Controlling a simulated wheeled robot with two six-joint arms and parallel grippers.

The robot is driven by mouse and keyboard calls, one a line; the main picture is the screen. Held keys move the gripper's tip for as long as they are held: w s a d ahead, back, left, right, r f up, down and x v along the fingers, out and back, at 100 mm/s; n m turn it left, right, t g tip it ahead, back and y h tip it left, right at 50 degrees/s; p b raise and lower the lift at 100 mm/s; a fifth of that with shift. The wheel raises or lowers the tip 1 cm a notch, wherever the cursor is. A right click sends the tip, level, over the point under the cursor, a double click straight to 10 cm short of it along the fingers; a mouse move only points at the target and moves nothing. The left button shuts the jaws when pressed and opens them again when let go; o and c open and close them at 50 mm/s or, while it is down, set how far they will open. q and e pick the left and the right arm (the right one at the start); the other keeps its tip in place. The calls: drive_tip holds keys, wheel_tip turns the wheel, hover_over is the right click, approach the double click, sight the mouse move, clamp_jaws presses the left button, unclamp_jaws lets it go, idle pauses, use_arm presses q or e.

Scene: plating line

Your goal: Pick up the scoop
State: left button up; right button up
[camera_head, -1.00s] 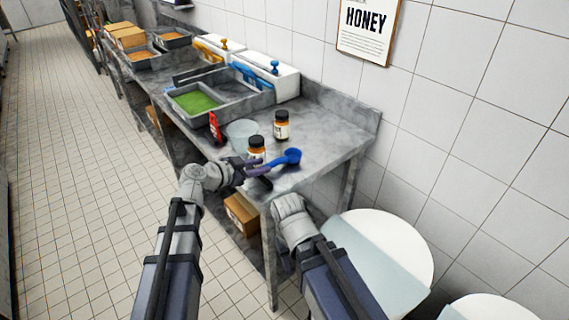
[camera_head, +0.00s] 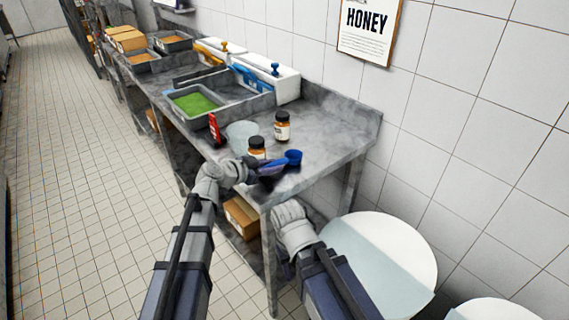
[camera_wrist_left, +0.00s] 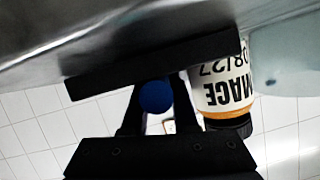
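The blue scoop (camera_head: 292,157) lies near the front right corner of the grey worktop, its round cup to the right and its handle to the left. My left gripper (camera_head: 268,169) is at the handle end, low over the worktop's front edge. In the left wrist view, a round blue part, apparently of the scoop (camera_wrist_left: 155,97), shows between the dark fingers (camera_wrist_left: 155,66). Whether they are closed on the handle is unclear. My right arm ends below the table edge, its fingers hidden.
A dark-lidded jar (camera_head: 257,145) stands right beside my left gripper and shows labelled in the wrist view (camera_wrist_left: 222,88). Another jar (camera_head: 282,126), a pale translucent container (camera_head: 240,133) and a red item (camera_head: 214,128) stand behind. The worktop's right part (camera_head: 335,140) is clear.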

sight(272, 163)
use_arm(q)
clamp_jaws()
idle(0.9)
drive_tip(key=shift+r, duration=0.1)
wheel_tip(272, 163, up, 10)
drive_tip(key=p, duration=1)
drive_tip(key=shift+d, duration=0.1)
